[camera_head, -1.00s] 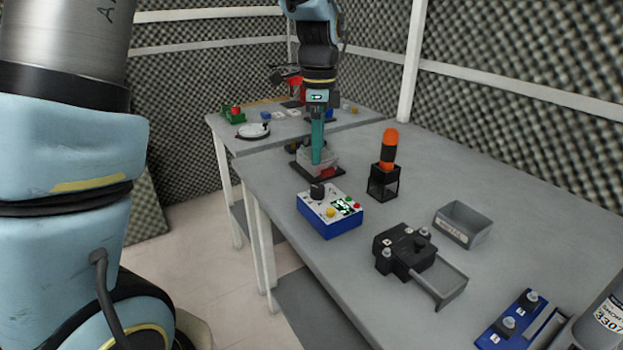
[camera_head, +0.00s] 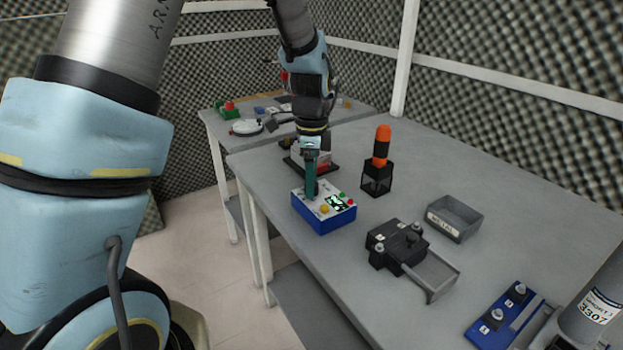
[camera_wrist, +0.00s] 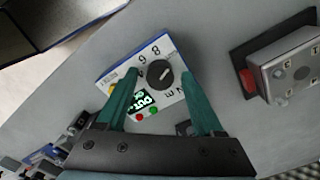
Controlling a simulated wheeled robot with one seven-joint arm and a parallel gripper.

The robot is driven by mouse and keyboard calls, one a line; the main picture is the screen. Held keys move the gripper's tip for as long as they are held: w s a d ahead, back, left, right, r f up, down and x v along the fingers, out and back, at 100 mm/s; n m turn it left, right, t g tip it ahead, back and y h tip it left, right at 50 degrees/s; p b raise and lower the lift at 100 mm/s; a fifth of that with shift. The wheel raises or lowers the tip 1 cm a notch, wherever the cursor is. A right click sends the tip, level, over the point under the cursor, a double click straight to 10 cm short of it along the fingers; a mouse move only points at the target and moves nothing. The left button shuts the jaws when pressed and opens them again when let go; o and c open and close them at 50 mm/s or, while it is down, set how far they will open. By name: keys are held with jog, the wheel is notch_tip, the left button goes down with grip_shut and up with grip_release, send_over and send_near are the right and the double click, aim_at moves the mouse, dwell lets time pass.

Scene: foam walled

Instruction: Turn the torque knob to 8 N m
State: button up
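The control box (camera_head: 330,221) has a white top and blue sides and stands on the near part of the table. Its black round torque knob (camera_wrist: 159,74) shows in the wrist view, with the numerals 8 and 6 beside it. I cannot clearly tell where the knob points. A small lit display (camera_wrist: 142,101) on the box has green text too small to read surely. My gripper (camera_wrist: 159,73) is open, its teal fingers apart on either side of the knob; contact is not visible. In the head view my gripper (camera_head: 311,192) points down over the box and hides the knob.
Behind the box stands a grey block on a dark base (camera_wrist: 285,68). To the right are a black holder with an orange-handled tool (camera_head: 381,150), a black fixture with a tray (camera_head: 397,247) and a grey bin (camera_head: 455,218).

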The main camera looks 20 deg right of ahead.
grip_shut()
dwell(0.3)
jog(key=shift+n, duration=0.5)
jog(key=n, duration=0.3)
jog(key=shift+n+p, duration=0.3)
jog(key=shift+p, duration=0.05)
jog(key=shift+n, duration=2.1)
jog(key=shift+o, duration=0.6)
grip_release()
